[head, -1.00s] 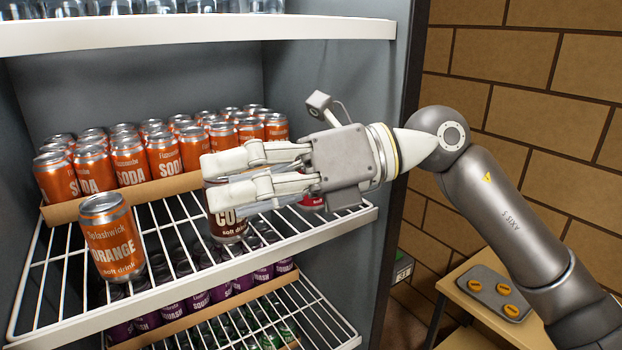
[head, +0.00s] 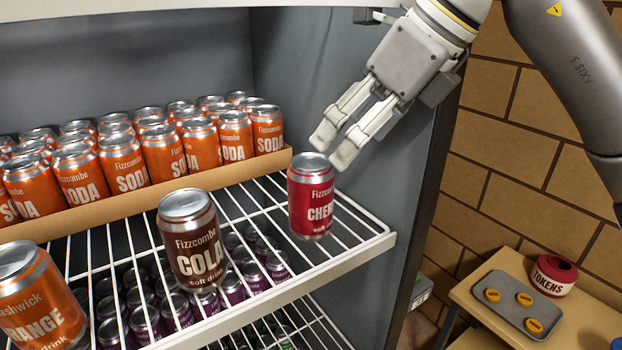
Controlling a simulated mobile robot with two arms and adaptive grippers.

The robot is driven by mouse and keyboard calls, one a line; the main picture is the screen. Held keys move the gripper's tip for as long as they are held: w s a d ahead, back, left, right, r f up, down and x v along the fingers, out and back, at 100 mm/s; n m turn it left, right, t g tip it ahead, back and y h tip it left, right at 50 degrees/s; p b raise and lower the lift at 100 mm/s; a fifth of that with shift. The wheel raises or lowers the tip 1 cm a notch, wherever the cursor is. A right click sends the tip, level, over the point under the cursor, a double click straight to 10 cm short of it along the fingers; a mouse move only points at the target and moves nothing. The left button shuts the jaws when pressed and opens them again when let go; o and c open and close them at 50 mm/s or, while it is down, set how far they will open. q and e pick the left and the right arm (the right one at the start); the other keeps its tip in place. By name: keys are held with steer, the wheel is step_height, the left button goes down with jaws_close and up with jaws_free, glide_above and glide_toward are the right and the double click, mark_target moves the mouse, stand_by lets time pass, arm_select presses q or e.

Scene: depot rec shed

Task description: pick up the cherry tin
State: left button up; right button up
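The cherry tin (head: 311,200) is a red can with a silver top, upright on the white wire shelf (head: 345,255) near its right end. Its label is partly cut off by the can's curve. My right gripper (head: 336,147) comes down from the upper right, with its fingertips just above and behind the tin's top right in the picture. Its two fingers show a gap with nothing between them, seen at a slant. The tin is not between the fingers. My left gripper is not in view.
A brown cola can (head: 192,243) stands left of the tin, and an orange can (head: 38,300) at lower left. Several soda cans (head: 125,163) fill a cardboard tray behind. The fridge wall (head: 300,75) is close on the right. A side table holds a tokens pot (head: 553,276).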

mark_target(322, 164)
steer(key=x, duration=0.1)
steer(key=p+x, duration=0.1)
steer(key=x, duration=0.2)
steer(key=shift+s+a, duration=0.15)
steer(key=shift+s, duration=0.15)
steer(key=shift+w+a+f+p, duration=0.15)
steer(key=shift+f+p, duration=0.15)
steer(key=p+x, duration=0.1)
steer(key=x, duration=0.1)
steer(key=p+x, duration=0.2)
steer(key=shift+a+f, duration=0.1)
steer(key=shift+a, duration=0.35)
steer(key=shift+w+a+f, duration=0.15)
steer(key=shift+w+f, duration=0.05)
steer(key=shift+f, duration=0.1)
steer(key=shift+c, duration=0.3)
steer(key=c, duration=1.2)
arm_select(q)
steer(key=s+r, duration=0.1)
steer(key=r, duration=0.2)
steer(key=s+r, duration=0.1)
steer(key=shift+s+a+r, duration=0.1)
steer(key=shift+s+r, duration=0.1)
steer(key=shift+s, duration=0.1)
arm_select(e)
steer(key=shift+c, duration=0.5)
